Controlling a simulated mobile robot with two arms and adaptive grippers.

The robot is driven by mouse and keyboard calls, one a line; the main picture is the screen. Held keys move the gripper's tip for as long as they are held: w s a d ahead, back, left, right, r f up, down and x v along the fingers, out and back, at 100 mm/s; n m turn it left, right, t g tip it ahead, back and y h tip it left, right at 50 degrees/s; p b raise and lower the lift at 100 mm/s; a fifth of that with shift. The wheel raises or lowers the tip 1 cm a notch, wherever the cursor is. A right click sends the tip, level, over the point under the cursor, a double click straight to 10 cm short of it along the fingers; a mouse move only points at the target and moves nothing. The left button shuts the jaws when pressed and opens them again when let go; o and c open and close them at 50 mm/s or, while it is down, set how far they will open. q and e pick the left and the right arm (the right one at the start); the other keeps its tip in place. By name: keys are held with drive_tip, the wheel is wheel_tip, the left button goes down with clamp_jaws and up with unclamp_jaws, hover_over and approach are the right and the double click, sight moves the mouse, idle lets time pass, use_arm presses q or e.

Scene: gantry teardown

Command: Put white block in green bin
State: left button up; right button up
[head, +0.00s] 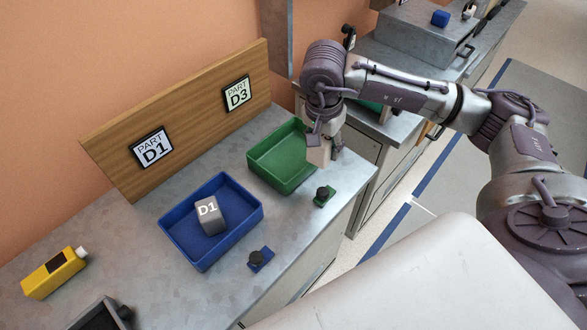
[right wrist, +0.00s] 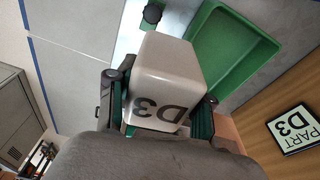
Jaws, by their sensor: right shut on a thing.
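The white block (head: 319,154) is in my right gripper (head: 325,140), whose fingers are shut on it. In the head view it appears at the right edge of the green bin (head: 272,176); its exact height above the bin is hard to tell. In the right wrist view the white block (right wrist: 163,72), marked D3, sits between the fingers, and part of the green bin (right wrist: 232,48) shows beyond it, with its floor empty where visible. My left gripper is not in view.
A blue bin (head: 172,222) on the metal bench holds a grey D1 block (head: 211,215). A wooden board (head: 190,112) with D1 and D3 signs stands behind. A green knob unit (head: 324,195), blue knob unit (head: 260,259) and yellow device (head: 53,273) stand on the bench.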

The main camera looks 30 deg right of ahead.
drive_tip(key=shift+w+d+f+m, duration=0.25)
drive_tip(key=shift+d+f+m, duration=0.25)
drive_tip(key=shift+f+m, duration=0.15)
drive_tip(key=shift+w+f, duration=0.2)
drive_tip(key=shift+w, duration=0.15)
drive_tip(key=w+a+f, duration=0.1)
drive_tip(key=w+f, duration=0.1)
drive_tip(key=w, duration=0.1)
drive_tip(key=w+f+p, duration=0.1)
drive_tip(key=w+f, duration=0.1)
drive_tip(key=w, duration=0.1)
drive_tip(key=w+a+f+p, duration=0.1)
drive_tip(key=w, duration=0.2)
drive_tip(key=shift+w+a+f, duration=0.3)
drive_tip(key=shift+a+f, duration=0.05)
drive_tip(key=shift+f, duration=0.05)
drive_tip(key=shift+w+f, duration=0.35)
drive_tip(key=shift+w, duration=0.1)
wheel_tip(320, 180, down, 4)
drive_tip(key=shift+r+p, duration=0.15)
drive_tip(key=shift+p, duration=0.7)
drive_tip(key=shift+f, duration=0.3)
drive_tip(key=o, duration=1.3)
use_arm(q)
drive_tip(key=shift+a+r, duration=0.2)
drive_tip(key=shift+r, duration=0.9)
use_arm(e)
drive_tip(key=shift+r, duration=0.1)
